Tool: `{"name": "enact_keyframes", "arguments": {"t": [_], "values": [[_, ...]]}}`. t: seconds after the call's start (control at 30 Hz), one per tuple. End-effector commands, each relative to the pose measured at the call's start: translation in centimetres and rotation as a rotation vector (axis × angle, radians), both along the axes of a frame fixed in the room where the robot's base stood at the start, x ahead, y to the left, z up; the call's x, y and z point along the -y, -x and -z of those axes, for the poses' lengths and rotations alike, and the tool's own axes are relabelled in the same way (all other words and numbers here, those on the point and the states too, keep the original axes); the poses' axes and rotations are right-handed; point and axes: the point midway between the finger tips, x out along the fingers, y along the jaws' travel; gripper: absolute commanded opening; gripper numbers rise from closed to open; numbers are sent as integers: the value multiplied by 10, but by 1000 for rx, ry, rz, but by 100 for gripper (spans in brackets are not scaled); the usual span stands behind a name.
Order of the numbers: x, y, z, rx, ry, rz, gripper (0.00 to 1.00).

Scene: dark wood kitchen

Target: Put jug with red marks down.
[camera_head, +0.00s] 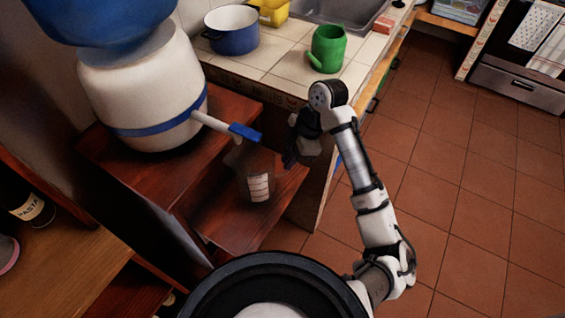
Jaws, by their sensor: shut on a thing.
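A see-through jug with measuring marks on a pale panel (258,187) shows in the head view, below the tap of a water dispenser. It looks upright over the lower dark wood shelf (285,195). Whether its base touches the shelf I cannot tell. The colour of its marks is hard to make out. My gripper (287,157) reaches in from the right at the jug's upper right side and is shut on it. The fingertips are dark and partly hidden, so the exact hold is unclear.
The water dispenser (145,90), with a blue-tipped tap (244,132), stands on the upper wooden shelf. A blue pot (232,35) and a green watering can (327,50) stand on the tiled counter (278,83). Open floor (450,190) lies to the right.

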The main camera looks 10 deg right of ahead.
Motion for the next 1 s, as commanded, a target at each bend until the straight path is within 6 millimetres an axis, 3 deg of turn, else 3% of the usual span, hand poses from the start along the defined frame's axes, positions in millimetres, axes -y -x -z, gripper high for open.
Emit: {"name": "enact_keyframes", "arguments": {"t": [0.17, 0.4, 0.8, 0.83, 1.0], "values": [[-19, 3, -2, 1, -3, -3, 0], [-18, 3, 31, -1, -1, 3, 0], [-18, 3, 40, 1, 0, 0, 0], [-18, 3, 38, 1, 1, 0, 15], [-18, 3, 37, 1, 1, 0, 33]]}}
